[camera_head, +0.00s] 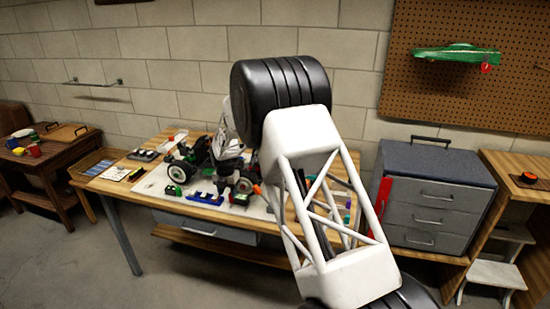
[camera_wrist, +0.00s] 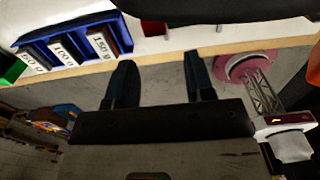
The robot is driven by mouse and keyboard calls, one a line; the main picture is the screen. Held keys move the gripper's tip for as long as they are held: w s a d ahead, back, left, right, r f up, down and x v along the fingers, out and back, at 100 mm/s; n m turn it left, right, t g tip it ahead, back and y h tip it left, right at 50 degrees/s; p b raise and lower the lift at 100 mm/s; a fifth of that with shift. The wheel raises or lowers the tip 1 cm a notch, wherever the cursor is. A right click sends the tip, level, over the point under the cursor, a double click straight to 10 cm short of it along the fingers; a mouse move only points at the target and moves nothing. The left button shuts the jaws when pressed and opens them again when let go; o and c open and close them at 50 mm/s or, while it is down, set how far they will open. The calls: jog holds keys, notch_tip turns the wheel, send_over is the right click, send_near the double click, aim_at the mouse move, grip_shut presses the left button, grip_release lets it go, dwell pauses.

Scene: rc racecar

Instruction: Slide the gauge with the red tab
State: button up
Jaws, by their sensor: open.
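I cannot pick out the gauge with certainty in either view. A small dark red piece (camera_wrist: 153,28) shows at the top of the wrist view, on the pale mat beyond my fingers, partly cut off by a large black shape. Whether it is the red tab, I cannot tell. My gripper (camera_wrist: 160,82) is open, with two dark fingers apart and nothing between them. In the head view my arm covers part of the bench, and my gripper's fingertips are too small to make out among the objects there.
A blue holder (camera_wrist: 43,33) carries weights labelled 150 g, 100 g and 50 g; it stands near the bench's front edge. An RC car (camera_head: 187,158) stands on the wooden bench (camera_head: 150,207). A grey drawer cabinet (camera_head: 437,200) stands right of my arm. Open floor lies before the bench.

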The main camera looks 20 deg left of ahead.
notch_tip(320, 180, up, 6)
jog(key=s+d+r+m, duration=0.1)
jog(key=d+r+m, duration=0.3)
jog(key=d+r, duration=0.3)
jog(key=s+d+r+m, duration=0.2)
jog(key=d+r+m, duration=0.2)
jog(key=d+r, duration=0.4)
jog(key=shift+s+d+r+m+t, duration=0.3)
jog(key=shift+d+m, duration=0.1)
jog(key=shift+d, duration=2.65)
jog(key=shift+d+r, duration=0.1)
